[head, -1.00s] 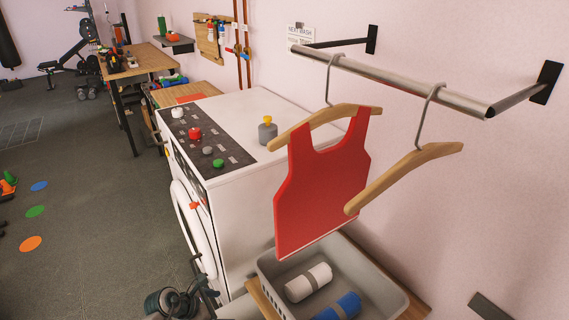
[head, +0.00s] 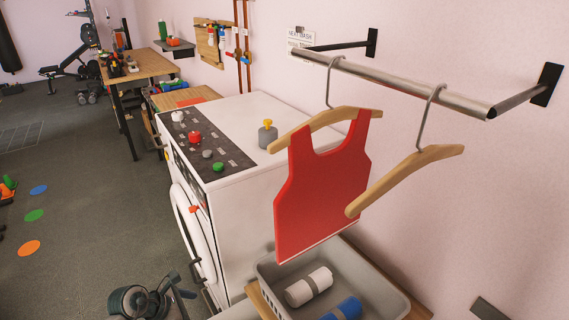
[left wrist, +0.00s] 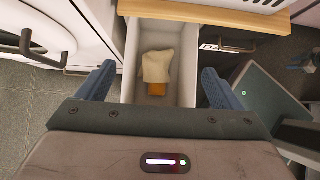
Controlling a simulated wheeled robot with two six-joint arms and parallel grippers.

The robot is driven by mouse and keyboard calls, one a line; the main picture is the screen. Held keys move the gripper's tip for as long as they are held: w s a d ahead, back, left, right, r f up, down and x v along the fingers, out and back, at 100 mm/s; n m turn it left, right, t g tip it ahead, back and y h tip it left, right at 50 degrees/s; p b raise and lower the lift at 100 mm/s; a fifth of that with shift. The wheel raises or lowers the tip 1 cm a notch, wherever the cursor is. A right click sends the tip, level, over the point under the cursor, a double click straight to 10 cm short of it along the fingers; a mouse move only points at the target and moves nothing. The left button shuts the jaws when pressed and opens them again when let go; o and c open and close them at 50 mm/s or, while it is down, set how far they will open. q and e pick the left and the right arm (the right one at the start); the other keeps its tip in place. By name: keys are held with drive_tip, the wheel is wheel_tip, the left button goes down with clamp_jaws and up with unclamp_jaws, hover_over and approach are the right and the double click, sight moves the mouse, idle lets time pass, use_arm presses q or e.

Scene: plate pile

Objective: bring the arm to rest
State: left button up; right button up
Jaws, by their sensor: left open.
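My left gripper (left wrist: 158,85) is open and empty, its two blue fingers spread wide in the left wrist view. Below and beyond the fingers is a pale open drawer or bin (left wrist: 125,65). My right gripper is in neither view.
A red tank top (head: 320,195) hangs on a wooden hanger from a wall rail (head: 400,85), beside an empty hanger (head: 405,180). Below stands a grey basket (head: 375,290) with rolled white and blue towels. Floor on the left is mostly clear.

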use_arm(q)
drive_tip(key=shift+v, duration=1.15)
drive_tip(key=shift+d, duration=0.1)
